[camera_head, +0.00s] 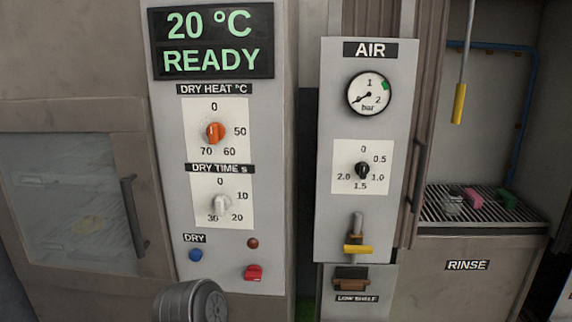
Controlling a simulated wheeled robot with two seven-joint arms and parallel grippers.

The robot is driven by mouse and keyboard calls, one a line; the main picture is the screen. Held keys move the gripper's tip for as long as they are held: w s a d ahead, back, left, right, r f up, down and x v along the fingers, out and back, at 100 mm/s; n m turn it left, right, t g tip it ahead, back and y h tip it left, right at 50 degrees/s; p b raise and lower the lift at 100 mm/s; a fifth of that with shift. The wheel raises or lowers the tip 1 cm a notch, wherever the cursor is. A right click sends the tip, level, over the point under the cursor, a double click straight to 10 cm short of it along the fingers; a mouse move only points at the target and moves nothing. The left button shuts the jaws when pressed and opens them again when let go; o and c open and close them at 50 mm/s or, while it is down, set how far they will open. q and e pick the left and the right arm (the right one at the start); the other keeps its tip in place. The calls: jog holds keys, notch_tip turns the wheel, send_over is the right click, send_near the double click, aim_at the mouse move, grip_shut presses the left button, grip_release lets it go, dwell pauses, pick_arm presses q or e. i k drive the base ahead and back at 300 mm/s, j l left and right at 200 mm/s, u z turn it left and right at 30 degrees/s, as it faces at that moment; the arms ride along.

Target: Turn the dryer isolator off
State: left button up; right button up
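The dryer control panel (270,185) is left of centre. A red switch (253,272) sits low on its right side and looks like the dryer isolator; it has no label that I can read, and its exact position is too small to tell. A dark red round lamp (253,243) is just above it and looks unlit. A blue button (195,255) under the DRY label is to its left. The display (212,42) reads 20 °C READY. Neither gripper is in view; a grey cylindrical part at the bottom left looks like my own arm.
The dryer door (72,195) with a window and dark handle (134,215) is shut at left. An orange heat knob (215,132) and white time knob (221,204) are above the switch. The AIR panel (335,215) with a yellow-handled valve (358,249) stands to the right.

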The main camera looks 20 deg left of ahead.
aim_at(253, 273)
jog(key=j+u, duration=0.1)
jog(key=u, duration=0.25)
jog(key=i+j+u, duration=0.1)
jog(key=u, duration=0.6)
jog(key=i+j, duration=0.05)
